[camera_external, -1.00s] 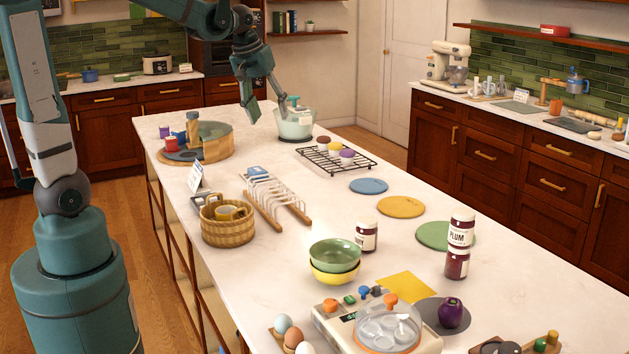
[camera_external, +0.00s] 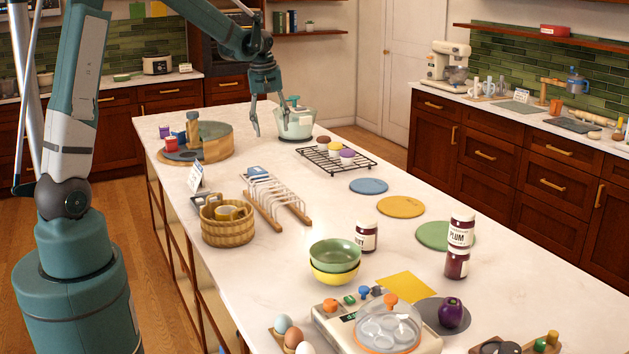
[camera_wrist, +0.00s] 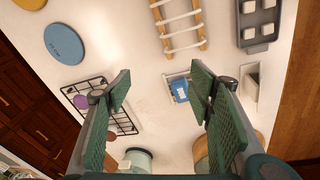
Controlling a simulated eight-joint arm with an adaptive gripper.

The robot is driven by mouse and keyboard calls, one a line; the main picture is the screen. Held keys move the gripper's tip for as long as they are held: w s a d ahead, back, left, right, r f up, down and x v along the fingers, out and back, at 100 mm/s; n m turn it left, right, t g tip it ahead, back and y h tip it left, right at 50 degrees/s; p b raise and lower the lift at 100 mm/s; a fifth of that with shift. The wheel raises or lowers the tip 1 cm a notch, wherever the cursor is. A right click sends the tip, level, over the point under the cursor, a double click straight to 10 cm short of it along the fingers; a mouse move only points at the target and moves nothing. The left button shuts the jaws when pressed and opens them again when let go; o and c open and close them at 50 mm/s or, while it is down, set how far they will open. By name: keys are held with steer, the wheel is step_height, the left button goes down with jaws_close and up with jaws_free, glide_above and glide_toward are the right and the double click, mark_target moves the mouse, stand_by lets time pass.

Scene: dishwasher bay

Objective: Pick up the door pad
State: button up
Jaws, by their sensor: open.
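No item is plainly labelled as the door pad; a small blue pad with a white label is the likeliest match. It lies flat behind the white-barred wooden rack (camera_external: 272,200) in the external view (camera_external: 257,171). In the wrist view the blue pad (camera_wrist: 180,90) shows between my fingers, closer to the right finger. My gripper (camera_external: 268,120) is open and empty above the far part of the island, left of the mint lidded bowl (camera_external: 297,128). Its green-padded fingers (camera_wrist: 160,85) point down and are spread wide in the wrist view.
The black wire rack (camera_external: 352,168) with small round items stands right of the rack. A round wooden tray (camera_external: 222,150) with cups and a small sign (camera_external: 195,177) stand left. A basket (camera_external: 228,230), bowls and jars are nearer. Counter around the blue pad is partly clear.

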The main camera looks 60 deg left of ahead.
mark_target(258, 169)
steer(key=a+f+n, duration=0.1)
steer(key=a+f, duration=0.3)
steer(key=a, duration=0.1)
steer(key=a+f+n+g, duration=0.1)
steer(key=a+f+n, duration=0.1)
steer(key=a+f, duration=0.3)
steer(key=a+f+n, duration=0.1)
steer(key=a+f, duration=0.4)
steer(key=a, duration=0.2)
steer(key=shift+w+a+f+n+g+h+b, duration=0.2)
steer(key=shift+w+n+g+h+b, duration=0.1)
steer(key=shift+w+h+b, duration=0.1)
steer(key=shift+s+a+f, duration=0.15)
steer(key=shift+a+f, duration=0.2)
steer(key=shift+f, duration=0.05)
steer(key=shift+f, duration=0.1)
steer(key=shift+f, duration=1.2)
steer(key=shift+f, duration=0.1)
steer(key=shift+f+p, duration=0.35)
steer(key=shift+f, duration=2.15)
steer(key=c, duration=0.8)
